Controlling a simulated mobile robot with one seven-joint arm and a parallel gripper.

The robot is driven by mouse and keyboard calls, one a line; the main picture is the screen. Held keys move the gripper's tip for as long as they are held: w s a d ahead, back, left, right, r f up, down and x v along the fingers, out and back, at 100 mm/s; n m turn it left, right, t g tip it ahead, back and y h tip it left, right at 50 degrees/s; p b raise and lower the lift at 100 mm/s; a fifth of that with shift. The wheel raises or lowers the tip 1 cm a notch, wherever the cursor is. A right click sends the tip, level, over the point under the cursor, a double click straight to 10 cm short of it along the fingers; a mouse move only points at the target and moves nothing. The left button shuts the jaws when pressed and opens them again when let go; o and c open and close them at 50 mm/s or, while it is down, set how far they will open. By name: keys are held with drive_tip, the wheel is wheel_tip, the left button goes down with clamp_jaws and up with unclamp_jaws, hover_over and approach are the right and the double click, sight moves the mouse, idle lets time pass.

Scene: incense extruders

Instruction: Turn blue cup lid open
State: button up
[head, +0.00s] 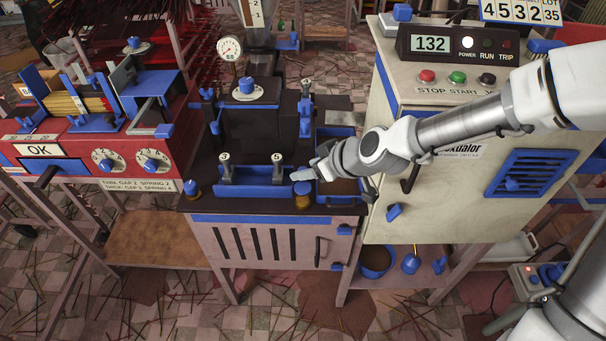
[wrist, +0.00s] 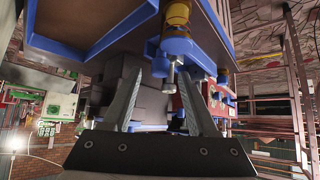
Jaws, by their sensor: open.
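A small amber cup (head: 303,200) with a blue lid (head: 301,188) stands at the front right corner of the dark machine top. In the wrist view, an amber cup (wrist: 178,13) with blue fittings (wrist: 178,46) appears just beyond my fingertips, with a metal pin below it. My gripper (head: 297,175) is beside and slightly above this lid. In the wrist view my gripper (wrist: 160,75) has its two fingers apart with nothing held. Whether a finger touches the lid cannot be told. A similar blue-lidded cup (head: 192,192) stands at the front left corner.
A blue trough (head: 250,190) with tags 3 and 5 lies left of my gripper. A blue-edged tray (head: 338,188) is just right. A beige cabinet (head: 470,200) with a blue vent stands further right. A red machine (head: 85,145) is at left. Sticks litter the floor.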

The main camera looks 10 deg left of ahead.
drive_tip(key=shift+b+x, duration=0.35)
drive_tip(key=shift+x, duration=0.95)
drive_tip(key=shift+c, duration=0.3)
clamp_jaws()
